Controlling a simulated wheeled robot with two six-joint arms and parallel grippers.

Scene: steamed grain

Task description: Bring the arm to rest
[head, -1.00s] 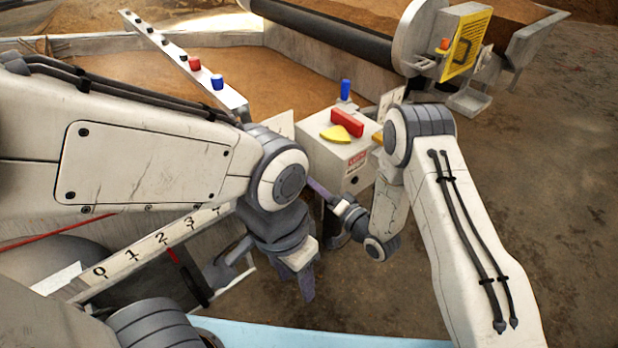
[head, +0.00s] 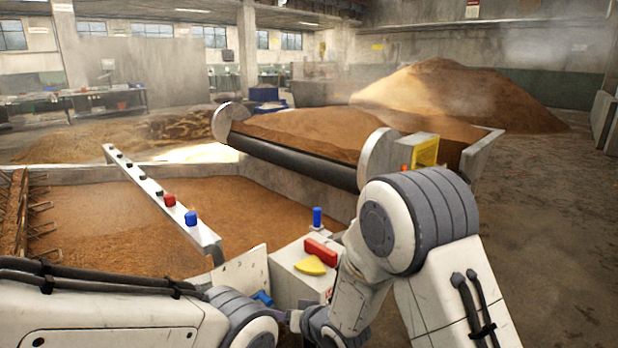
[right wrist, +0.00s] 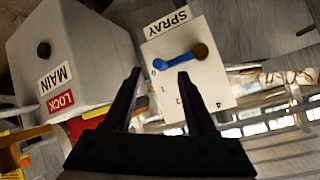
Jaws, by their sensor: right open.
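My right gripper (right wrist: 158,82) is open in the right wrist view, its two dark fingers apart with nothing between the tips. Beyond the fingertips is a white SPRAY panel (right wrist: 212,88) with a blue lever (right wrist: 174,61) that has a brown end. The lever appears clear of the fingers. In the head view my right arm folds down in front of the control box (head: 287,284), and its gripper is mostly hidden.
The control box carries a red handle (head: 320,250), a yellow piece (head: 310,265) and a blue peg (head: 317,217). A rail (head: 150,188) with coloured knobs runs along the grain bed (head: 110,215). A roller (head: 290,163) and grain heap (head: 450,92) lie behind. Open floor (head: 560,230) is at right.

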